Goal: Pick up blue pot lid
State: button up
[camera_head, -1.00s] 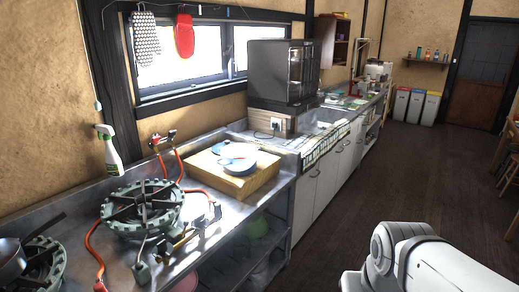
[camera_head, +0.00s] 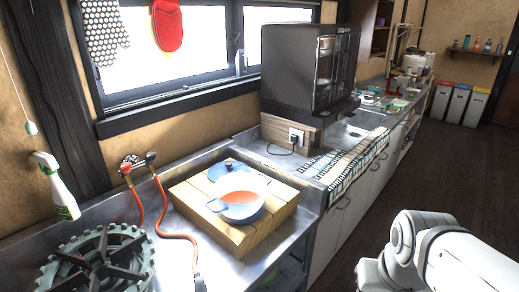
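A blue pot lid (camera_head: 226,166) with a dark knob lies on a wooden board or box (camera_head: 266,228) on the counter. In front of the lid is a pot (camera_head: 243,213) with a pale outside, a blue handle and something orange-red inside. The pot hides part of the lid, and I cannot tell whether the two touch. My white arm links show at the lower right, over the floor and apart from the counter. My gripper is out of the frame.
A gas burner (camera_head: 98,262) and red hoses (camera_head: 178,236) are left of the wooden board. A spray bottle (camera_head: 57,188) stands by the wall. A dark glass-fronted cabinet (camera_head: 312,70) stands behind. Dark floor (camera_head: 350,240) is open on the right.

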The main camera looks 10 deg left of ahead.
aim_at(219, 170)
jog(key=i, duration=0.95)
jog(key=z, duration=0.1)
